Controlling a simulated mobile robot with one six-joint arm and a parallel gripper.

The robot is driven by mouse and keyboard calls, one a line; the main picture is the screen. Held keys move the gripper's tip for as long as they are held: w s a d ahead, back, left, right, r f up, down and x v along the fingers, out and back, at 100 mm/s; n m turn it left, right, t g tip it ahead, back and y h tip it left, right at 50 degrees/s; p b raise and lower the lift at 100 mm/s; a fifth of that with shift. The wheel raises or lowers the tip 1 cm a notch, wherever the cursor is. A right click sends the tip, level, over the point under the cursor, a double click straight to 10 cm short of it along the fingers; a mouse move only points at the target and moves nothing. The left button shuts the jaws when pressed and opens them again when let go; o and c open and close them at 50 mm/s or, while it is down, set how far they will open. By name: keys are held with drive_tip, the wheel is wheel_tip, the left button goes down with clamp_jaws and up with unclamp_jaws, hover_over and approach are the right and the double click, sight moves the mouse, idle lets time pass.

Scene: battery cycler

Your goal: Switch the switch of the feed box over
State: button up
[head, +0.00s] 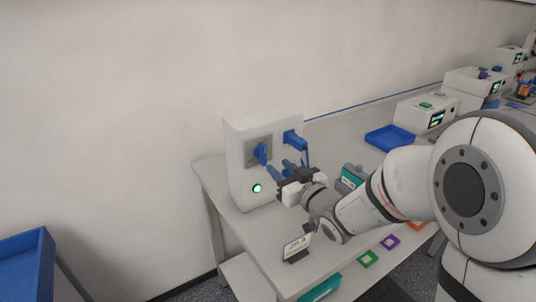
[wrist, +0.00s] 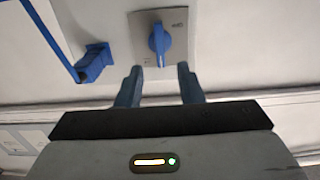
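The feed box (head: 237,150) is a white box standing at the left end of the bench. On its front is a grey plate with a blue rotary switch (head: 262,154); the switch also shows in the wrist view (wrist: 159,40), its handle roughly in line with the picture's height. My gripper (head: 283,168) is open, with its two blue fingers apart. In the wrist view its fingertips (wrist: 160,80) are on either side of and just short of the switch handle, with nothing between them. Whether they touch the plate cannot be told.
A blue plug (head: 295,140) with a blue cable sits on the box right of the switch. A small sign (head: 297,247) stands at the bench's front edge. A blue tray (head: 389,137) lies farther right.

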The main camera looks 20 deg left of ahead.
sight(265, 155)
drive_tip(key=p+x, duration=0.1)
drive_tip(key=x, duration=0.6)
drive_tip(key=shift+w+a+p, duration=0.15)
drive_tip(key=shift+a+p, duration=0.1)
drive_tip(key=shift+p, duration=0.1)
drive_tip(key=shift+c, duration=0.4)
clamp_jaws()
